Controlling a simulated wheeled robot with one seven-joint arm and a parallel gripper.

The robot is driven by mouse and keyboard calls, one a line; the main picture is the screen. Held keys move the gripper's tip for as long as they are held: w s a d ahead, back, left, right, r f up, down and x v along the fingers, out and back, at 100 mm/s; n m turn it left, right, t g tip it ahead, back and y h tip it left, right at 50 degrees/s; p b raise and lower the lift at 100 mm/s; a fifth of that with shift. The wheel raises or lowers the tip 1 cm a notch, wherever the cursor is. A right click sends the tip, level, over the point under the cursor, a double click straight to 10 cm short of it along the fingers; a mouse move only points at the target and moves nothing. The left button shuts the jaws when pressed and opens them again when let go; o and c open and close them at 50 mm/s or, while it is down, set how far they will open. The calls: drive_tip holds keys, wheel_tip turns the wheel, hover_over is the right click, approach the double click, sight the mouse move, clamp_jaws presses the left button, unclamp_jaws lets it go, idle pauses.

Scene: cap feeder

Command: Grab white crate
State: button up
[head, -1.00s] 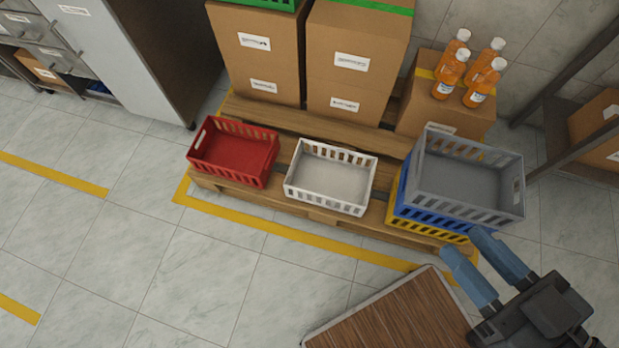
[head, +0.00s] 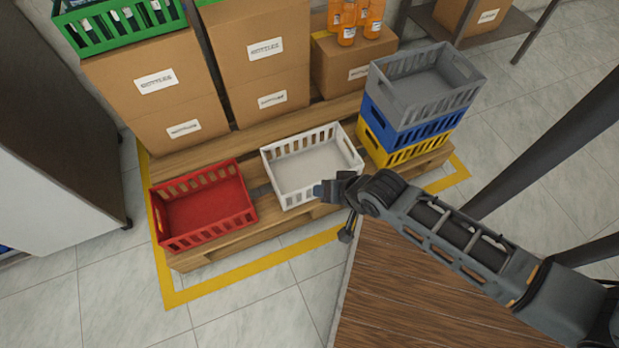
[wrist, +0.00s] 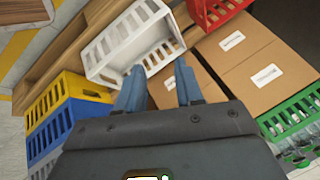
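The white crate (head: 311,172) is empty and sits upright on the wooden pallet, between a red crate and a crate stack. My gripper (head: 323,191) shows at the crate's front right side in the head view, partly hidden by its own wrist. In the wrist view the white crate (wrist: 133,45) lies just beyond my gripper (wrist: 159,72). Its two blue fingers are apart with nothing between them. The fingertips overlap the crate's lower edge in that view. I cannot tell whether they touch it.
The red crate (head: 204,208) stands to the left. Stacked grey (head: 425,83), blue (head: 420,124) and yellow (head: 405,151) crates stand to the right. Cardboard boxes (head: 262,55) rise behind. A brown wooden surface (head: 420,285) lies below my arm. Tiled floor is free at front left.

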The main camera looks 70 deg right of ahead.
drive_tip(key=w+d+f+m+g+y+b, duration=0.1)
drive_tip(key=d+f+m+b, duration=0.3)
drive_tip(key=f, duration=0.4)
drive_tip(key=w+d+f+m+g+y+b, duration=0.1)
drive_tip(key=d+f+m+g+y+b, duration=0.1)
drive_tip(key=d+f+m+b, duration=0.3)
drive_tip(key=w+d+f+m+g+y+b, duration=0.1)
drive_tip(key=d+f+m+b, duration=0.3)
drive_tip(key=f, duration=0.8)
drive_tip(key=shift+w+d+f+m+g+y+b, duration=0.15)
drive_tip(key=shift+w+d+m+g+y+b, duration=0.2)
drive_tip(key=shift+w+d+g+b, duration=0.4)
drive_tip(key=shift+s, duration=0.15)
drive_tip(key=shift+c, duration=0.4)
clamp_jaws()
